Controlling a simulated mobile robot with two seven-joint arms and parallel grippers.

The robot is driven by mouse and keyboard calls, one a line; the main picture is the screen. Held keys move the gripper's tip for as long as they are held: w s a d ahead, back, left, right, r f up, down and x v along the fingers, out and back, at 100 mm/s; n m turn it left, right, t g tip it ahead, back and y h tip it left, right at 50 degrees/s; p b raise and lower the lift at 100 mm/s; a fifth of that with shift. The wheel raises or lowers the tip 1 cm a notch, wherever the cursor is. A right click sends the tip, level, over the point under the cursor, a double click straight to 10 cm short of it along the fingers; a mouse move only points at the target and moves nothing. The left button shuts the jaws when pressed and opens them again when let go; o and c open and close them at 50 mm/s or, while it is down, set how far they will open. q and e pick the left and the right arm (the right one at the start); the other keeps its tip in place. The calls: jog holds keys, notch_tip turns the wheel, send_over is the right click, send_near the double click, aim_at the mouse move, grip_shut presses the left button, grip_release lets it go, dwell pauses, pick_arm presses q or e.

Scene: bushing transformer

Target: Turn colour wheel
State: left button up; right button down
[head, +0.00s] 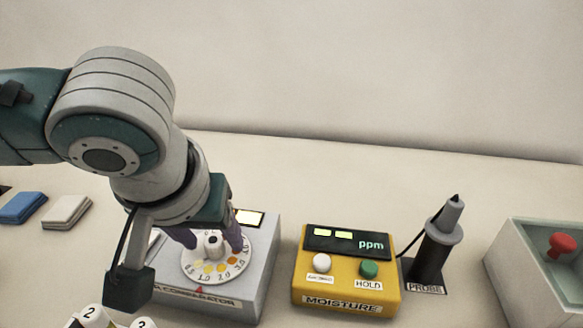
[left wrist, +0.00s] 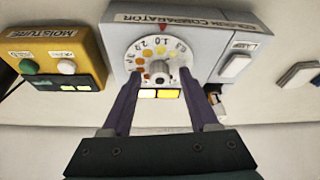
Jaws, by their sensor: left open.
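The colour wheel (head: 216,266) is a white dial with numbers and yellow-to-orange dots around a grey central knob (head: 213,243). It sits on top of the grey colour comparator box (head: 262,262). A red pointer mark (head: 198,290) is at its front edge. The wheel also shows in the left wrist view (left wrist: 142,50), upside down, with the knob (left wrist: 158,70). My left gripper (head: 210,240) reaches down over the wheel, open. Its purple fingers (left wrist: 160,76) stand on either side of the knob, with gaps visible in the wrist view. My right gripper is not in view.
A lit window (head: 249,217) is at the box's back. A yellow moisture meter (head: 345,285) stands to its right, then a probe in a holder (head: 430,255) and a grey bin with a red knob (head: 535,270). Blue (head: 22,207) and white (head: 67,211) blocks lie left.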

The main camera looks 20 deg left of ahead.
pick_arm(q)
jog(key=shift+c, duration=0.3)
grip_shut()
dwell(0.4)
jog(key=m+p, duration=0.1)
jog(key=m+h+p, duration=0.1)
jog(key=p, duration=0.1)
jog(key=shift+s+a+r+m+p, duration=0.1)
jog(key=shift+r+m+p, duration=0.1)
jog(key=shift+m+p, duration=0.15)
jog(key=shift+m+h+p, duration=0.5)
jog(key=shift+m+p, duration=0.35)
jog(key=shift+m, duration=0.3)
jog(key=shift+f+m+h+p, duration=0.15)
jog(key=shift+m+h+p, duration=0.35)
jog(key=shift+m, duration=0.5)
